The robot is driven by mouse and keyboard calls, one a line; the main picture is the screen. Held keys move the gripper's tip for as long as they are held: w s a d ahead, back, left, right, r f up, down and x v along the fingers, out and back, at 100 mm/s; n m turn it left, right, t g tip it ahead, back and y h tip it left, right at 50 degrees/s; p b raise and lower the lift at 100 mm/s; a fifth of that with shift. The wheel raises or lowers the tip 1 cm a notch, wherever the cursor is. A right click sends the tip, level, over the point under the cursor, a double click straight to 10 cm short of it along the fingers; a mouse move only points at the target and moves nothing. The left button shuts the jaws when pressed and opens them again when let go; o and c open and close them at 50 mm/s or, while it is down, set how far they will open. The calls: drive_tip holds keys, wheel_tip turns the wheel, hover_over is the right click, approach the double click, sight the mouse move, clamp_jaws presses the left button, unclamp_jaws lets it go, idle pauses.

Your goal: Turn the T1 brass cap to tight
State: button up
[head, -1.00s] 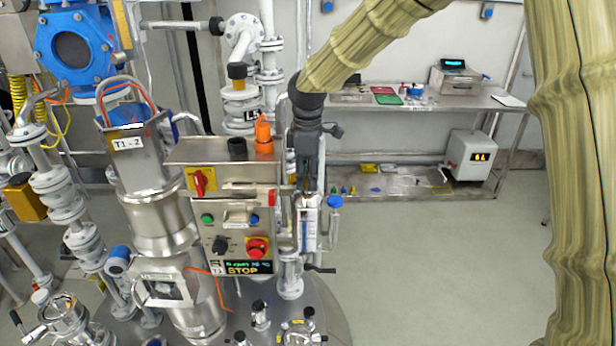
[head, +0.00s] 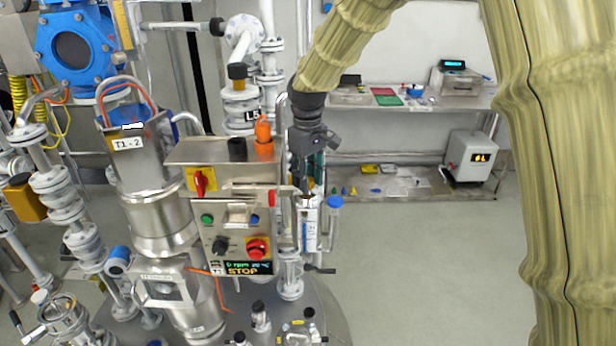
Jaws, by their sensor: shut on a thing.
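My gripper (head: 308,180) points down just right of the control panel, over an upright white-labelled tube (head: 309,232). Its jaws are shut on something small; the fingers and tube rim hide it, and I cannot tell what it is. A brownish patch shows at the tube's top, right under the fingertips. I cannot tell whether they touch. I cannot make out the T1 brass cap for certain. The T1 vessel lid (head: 325,310) is at the bottom, with several dark-capped fittings and a small yellow-marked fitting (head: 297,326).
The control panel (head: 237,230), with a red stop button, stands close left of my gripper. A blue-capped tube (head: 334,222) is close right. White piping and the T1-2 unit (head: 127,145) crowd the left. A bench (head: 440,104) stands behind. Floor at right is clear.

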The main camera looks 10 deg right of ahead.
drive_tip(key=shift+r+m, duration=0.1)
drive_tip(key=shift+m, duration=0.2)
drive_tip(key=shift+w, duration=0.1)
drive_tip(key=o, duration=1)
wheel_tip(320, 180, up, 12)
drive_tip(key=shift+d, duration=0.1)
idle(0.4)
